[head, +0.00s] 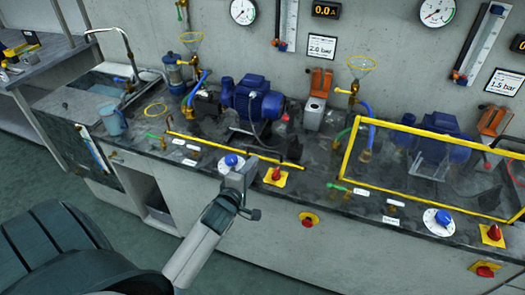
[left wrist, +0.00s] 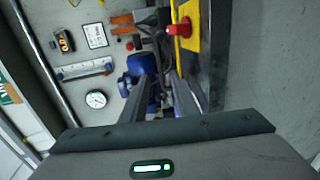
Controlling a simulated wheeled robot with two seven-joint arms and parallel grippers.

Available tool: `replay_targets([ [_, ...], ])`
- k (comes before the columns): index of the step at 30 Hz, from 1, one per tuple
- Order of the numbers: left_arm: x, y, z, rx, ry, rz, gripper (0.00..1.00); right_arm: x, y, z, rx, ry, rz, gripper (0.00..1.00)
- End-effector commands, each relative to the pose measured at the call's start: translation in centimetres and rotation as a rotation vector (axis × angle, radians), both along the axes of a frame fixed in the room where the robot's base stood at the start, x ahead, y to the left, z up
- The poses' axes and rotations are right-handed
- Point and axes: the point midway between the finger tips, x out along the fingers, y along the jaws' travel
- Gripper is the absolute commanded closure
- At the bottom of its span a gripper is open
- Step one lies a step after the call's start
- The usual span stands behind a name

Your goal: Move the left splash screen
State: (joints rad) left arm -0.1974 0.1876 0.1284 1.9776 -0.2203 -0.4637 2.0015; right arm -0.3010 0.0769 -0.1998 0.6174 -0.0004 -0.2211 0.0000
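The left splash screen shows in the head view as a long, thin yellow edge (head: 215,146) low across the left pump station. It slants down to the right, with a dark piece at its right end. I cannot make out a clear pane. My left gripper (head: 242,172) is in front of this edge at the counter's front, close to a blue knob. In the left wrist view its two fingers (left wrist: 158,82) stand apart, with the blue pump behind the gap and nothing clearly held. My right gripper is not in view.
The right splash screen (head: 347,151) stands up as a yellow frame before the right pump. A red switch on a yellow plate (head: 275,176) is just right of my left gripper; a blue knob (head: 231,160) is beside it. The blue left pump (head: 258,99) stands behind. A sink (head: 97,84) is at left.

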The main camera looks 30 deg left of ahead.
Motion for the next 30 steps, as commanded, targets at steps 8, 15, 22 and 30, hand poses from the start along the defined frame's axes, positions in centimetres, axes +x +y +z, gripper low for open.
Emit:
replay_targets([
  [8,4.9,1.2,-0.8,0.002,0.000,0.000,0.73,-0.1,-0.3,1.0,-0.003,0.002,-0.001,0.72],
  [15,8.0,2.0,-1.5,0.001,0.000,0.000,0.73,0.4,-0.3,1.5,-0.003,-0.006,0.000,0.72],
  [22,9.3,2.2,-1.9,0.000,0.000,-0.001,0.73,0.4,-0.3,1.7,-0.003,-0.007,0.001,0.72],
  [30,9.4,2.3,-1.9,0.000,0.000,0.000,0.73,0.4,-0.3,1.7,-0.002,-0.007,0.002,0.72],
])
